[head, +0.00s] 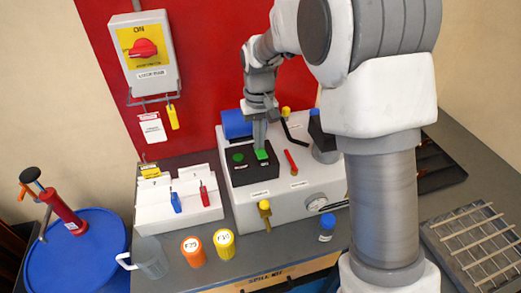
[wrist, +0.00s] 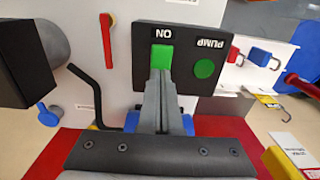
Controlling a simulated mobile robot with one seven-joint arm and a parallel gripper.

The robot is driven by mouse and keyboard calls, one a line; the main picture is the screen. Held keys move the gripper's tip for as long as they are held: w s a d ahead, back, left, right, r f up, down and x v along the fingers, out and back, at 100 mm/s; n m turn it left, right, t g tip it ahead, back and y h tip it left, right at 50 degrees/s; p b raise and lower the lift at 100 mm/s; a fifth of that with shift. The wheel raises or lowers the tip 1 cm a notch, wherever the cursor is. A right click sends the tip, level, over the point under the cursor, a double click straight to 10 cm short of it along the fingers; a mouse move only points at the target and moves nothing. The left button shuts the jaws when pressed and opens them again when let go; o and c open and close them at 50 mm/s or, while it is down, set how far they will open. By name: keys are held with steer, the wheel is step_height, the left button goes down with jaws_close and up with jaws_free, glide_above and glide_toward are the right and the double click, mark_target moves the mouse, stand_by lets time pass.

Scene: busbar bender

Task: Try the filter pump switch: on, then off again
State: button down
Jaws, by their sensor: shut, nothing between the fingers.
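The pump switch panel (head: 249,177) is a black plate on top of the white-grey bender unit. It carries a green rocker switch (head: 263,155) and a round green lamp (head: 238,157). In the wrist view the rocker (wrist: 161,52) is below an upside-down ON label, and the lamp (wrist: 204,68) is beside it near the word PUMP. My gripper (head: 260,147) is shut and empty, pointing down at the rocker; its tips (wrist: 160,74) are at the rocker's near end and hide part of it. I cannot tell whether they touch, or whether the lamp is lit.
A red lever (head: 291,162) and a black bent rod (head: 294,134) stand right of the panel. A white padlock stand (head: 180,214), orange cup (head: 193,251) and yellow cup (head: 224,244) are at left. A red rotary switch (head: 144,48) hangs on the wall.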

step_height(320, 180, up, 7)
steer(key=p, duration=0.5)
stand_by(0.6)
steer(key=s+d+r+m+t, duration=0.1)
steer(key=s+d+r+t, duration=0.2)
steer(key=s+d+r, duration=0.65)
steer(key=s+d+r+m+t, duration=0.1)
steer(key=s+d, duration=0.1)
steer(key=s, duration=0.5)
steer(key=s+d+r+m+t, duration=0.1)
steer(key=s+d+r, duration=0.1)
steer(key=s, duration=0.6)
steer(key=shift+s+d+t, duration=0.25)
steer(key=shift+d+t, duration=0.05)
steer(key=shift+d, duration=0.1)
